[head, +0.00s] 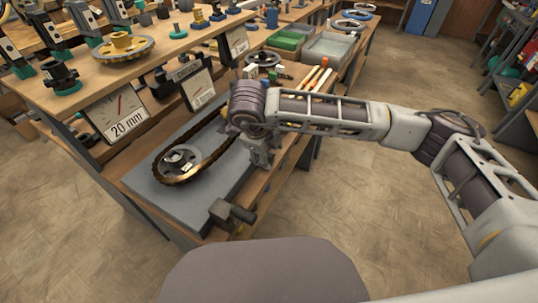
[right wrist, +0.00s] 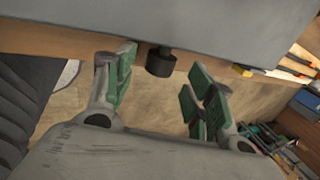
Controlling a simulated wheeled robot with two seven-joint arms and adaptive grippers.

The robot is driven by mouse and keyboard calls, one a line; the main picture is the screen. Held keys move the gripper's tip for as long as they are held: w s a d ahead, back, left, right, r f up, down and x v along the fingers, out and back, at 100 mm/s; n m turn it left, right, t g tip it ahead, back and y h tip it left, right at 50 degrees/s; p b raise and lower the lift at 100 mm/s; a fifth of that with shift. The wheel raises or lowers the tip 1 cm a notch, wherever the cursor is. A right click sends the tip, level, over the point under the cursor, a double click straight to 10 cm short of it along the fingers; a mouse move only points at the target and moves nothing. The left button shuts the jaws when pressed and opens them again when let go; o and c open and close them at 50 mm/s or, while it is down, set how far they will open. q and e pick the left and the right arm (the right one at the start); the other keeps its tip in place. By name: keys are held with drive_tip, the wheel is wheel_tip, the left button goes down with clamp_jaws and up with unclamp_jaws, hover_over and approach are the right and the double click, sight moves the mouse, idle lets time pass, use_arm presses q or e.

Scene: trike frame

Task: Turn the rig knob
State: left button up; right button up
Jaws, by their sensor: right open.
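In the right wrist view, a dark round knob (right wrist: 160,62) sticks out at the edge of the grey rig plate (right wrist: 190,22). It shows in the gap between the fingertips of my open right gripper (right wrist: 160,80), and I see no finger closed on it. In the head view, my right gripper (head: 262,157) hangs at the front edge of the bench, beside the grey rig plate (head: 150,187). A dark cylinder on a block (head: 232,212) sits at the plate's near corner; I cannot tell whether it is the same knob. My left gripper is out of view.
A chain loop (head: 163,179) lies around a sprocket on the plate. Dial gauges (head: 117,112) stand behind it. Tools with coloured handles (head: 318,80) and green and grey bins (head: 328,47) lie farther back. Open floor (head: 350,215) is at the right.

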drive_tip(key=v, duration=0.8)
drive_tip(key=shift+r, duration=0.25)
drive_tip(key=shift+a, duration=0.1)
